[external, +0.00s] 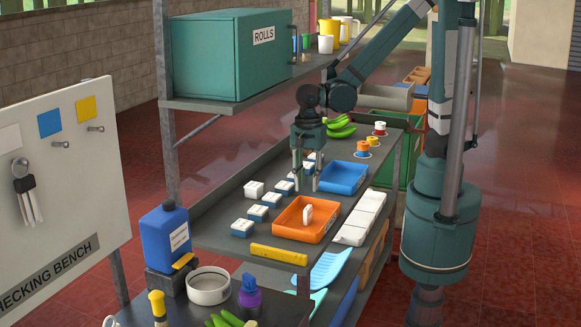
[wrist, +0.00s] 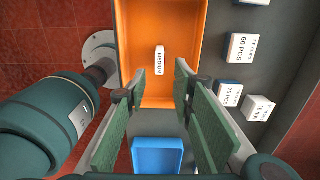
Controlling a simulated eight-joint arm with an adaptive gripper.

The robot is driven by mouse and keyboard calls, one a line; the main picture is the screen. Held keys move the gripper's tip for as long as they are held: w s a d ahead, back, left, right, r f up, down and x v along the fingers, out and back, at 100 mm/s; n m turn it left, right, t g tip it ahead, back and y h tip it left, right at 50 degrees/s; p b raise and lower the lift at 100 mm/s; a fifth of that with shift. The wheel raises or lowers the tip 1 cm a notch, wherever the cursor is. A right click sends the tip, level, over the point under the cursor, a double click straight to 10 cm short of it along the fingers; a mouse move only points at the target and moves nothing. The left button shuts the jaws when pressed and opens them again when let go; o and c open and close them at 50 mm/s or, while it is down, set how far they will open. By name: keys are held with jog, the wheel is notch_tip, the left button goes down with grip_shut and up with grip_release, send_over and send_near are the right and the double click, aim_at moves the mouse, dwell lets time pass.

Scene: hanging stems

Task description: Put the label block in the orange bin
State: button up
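The orange bin (external: 281,226) sits on the grey shelf and fills the upper middle of the wrist view (wrist: 201,25). A white block lettered MEDIUM (wrist: 160,60) is inside the bin, clear of its walls; it shows upright in the external view (external: 307,216). My gripper (external: 306,188) is above the shelf, between the orange bin and the blue tray. In the wrist view its fingers (wrist: 160,78) are apart with nothing between them. The block lies beyond the fingertips, apart from them.
A blue tray (external: 345,177) stands behind the orange bin. Several white and blue blocks marked with piece counts, one reading 60 PCS (wrist: 239,47), line the shelf left of the bin in the external view. White packs (external: 361,217) lie to its right; a yellow bar (external: 278,254) is at the front edge.

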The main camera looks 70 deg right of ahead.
jog(key=d+r+n+t, duration=0.2)
jog(key=d+r+n, duration=0.3)
jog(key=d, duration=0.4)
jog(key=d+r+n+t, duration=0.2)
jog(key=d+r+n, duration=0.3)
jog(key=d+n, duration=0.2)
jog(key=d+r+n+t, duration=0.3)
jog(key=d+r+n, duration=0.2)
jog(key=d, duration=0.7)
jog(key=shift+s+r+n, duration=0.4)
jog(key=shift+n, duration=0.1)
jog(key=shift+f, duration=0.15)
